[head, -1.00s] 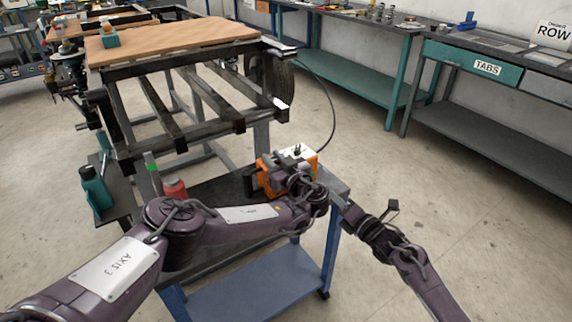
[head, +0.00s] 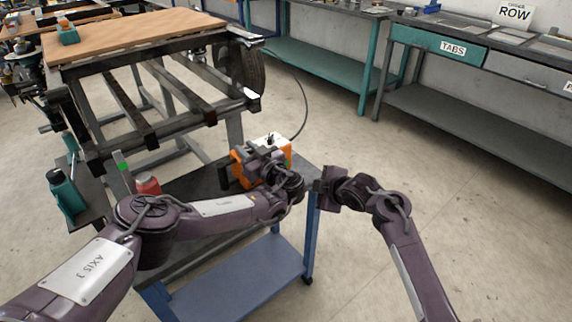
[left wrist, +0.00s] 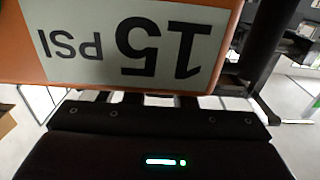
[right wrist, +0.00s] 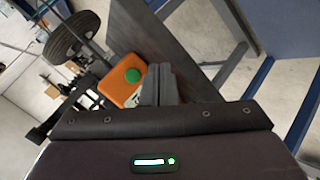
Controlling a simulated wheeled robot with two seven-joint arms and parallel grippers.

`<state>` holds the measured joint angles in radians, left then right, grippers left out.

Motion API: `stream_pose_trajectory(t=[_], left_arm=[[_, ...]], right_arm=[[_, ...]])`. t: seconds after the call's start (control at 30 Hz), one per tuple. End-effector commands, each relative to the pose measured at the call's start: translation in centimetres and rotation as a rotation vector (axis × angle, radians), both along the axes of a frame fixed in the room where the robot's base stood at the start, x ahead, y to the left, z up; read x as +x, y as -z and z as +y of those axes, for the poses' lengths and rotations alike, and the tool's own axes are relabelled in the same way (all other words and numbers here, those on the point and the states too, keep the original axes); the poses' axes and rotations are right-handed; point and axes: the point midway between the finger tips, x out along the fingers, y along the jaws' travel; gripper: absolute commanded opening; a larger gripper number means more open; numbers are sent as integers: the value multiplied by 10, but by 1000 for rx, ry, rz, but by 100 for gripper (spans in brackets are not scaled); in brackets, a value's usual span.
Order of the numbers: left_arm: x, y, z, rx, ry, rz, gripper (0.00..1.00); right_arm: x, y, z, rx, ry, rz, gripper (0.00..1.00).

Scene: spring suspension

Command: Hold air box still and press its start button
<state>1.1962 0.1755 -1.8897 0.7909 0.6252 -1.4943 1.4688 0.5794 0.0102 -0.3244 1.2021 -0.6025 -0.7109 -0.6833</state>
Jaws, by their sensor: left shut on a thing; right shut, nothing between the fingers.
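The air box (head: 239,169) is orange with a pale top and stands at the far right end of the dark cart top. My left gripper (head: 263,161) is shut on it, partly hiding it. In the left wrist view the box (left wrist: 20,60) fills the top, with a "15 PSI" label (left wrist: 135,38). In the right wrist view the box (right wrist: 117,88) shows a round green start button (right wrist: 132,75). My right gripper (head: 314,186) is shut and empty, to the right of the box. Its closed fingers (right wrist: 160,82) appear just right of the button, apparently apart from it.
The cart (head: 200,180) has a blue lower shelf (head: 240,278). A red container (head: 147,184) and a teal bottle (head: 66,194) stand at its left. A dark frame (head: 150,125) lies behind. A black hose (head: 303,95) rises behind the box. Floor at right is clear.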

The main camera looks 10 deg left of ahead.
Motion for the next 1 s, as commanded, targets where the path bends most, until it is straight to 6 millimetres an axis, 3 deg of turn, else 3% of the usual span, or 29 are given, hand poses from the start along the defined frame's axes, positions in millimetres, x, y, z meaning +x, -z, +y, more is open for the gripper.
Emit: stream_pose_trajectory(t=[0.33, 0.7, 1.0], left_arm=[[0, 0, 0, 0, 0, 0, 0], [0, 0, 0, 0, 0, 0, 0], [0, 0, 0, -1, 0, -1, 0]], right_arm=[[7, -1, 8, 0, -1, -2, 0], [42, -1, 47, -1, -4, -2, 0], [58, 0, 62, -2, -3, -2, 0]])
